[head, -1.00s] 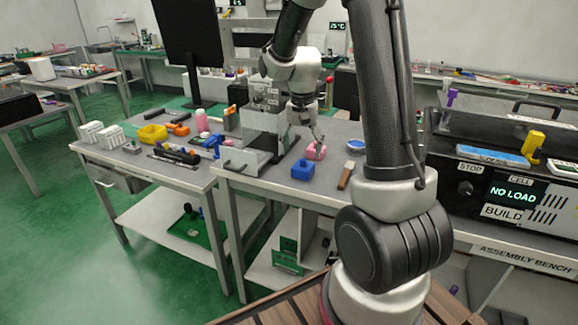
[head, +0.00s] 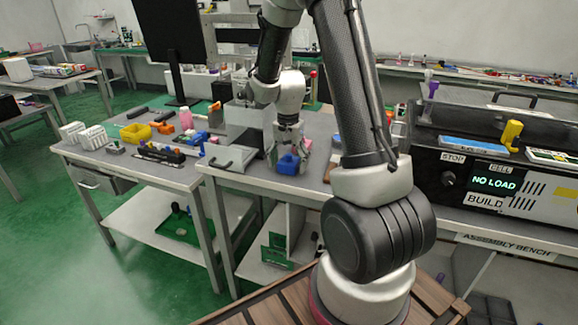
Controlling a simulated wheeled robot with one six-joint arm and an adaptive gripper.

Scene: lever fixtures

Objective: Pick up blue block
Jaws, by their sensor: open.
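The blue block (head: 288,164) sits on the grey bench (head: 240,185), near its front edge. My gripper (head: 288,157) points down right at the block, with its fingers open and seeming to lie on either side of it. The block's upper part is partly covered by the gripper. I cannot tell whether the fingers touch it.
A grey fixture with a handle (head: 234,158) stands just left of the block. A yellow bin (head: 136,133), orange parts and white racks lie farther left. A control box (head: 490,180) reading NO LOAD stands at the right.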

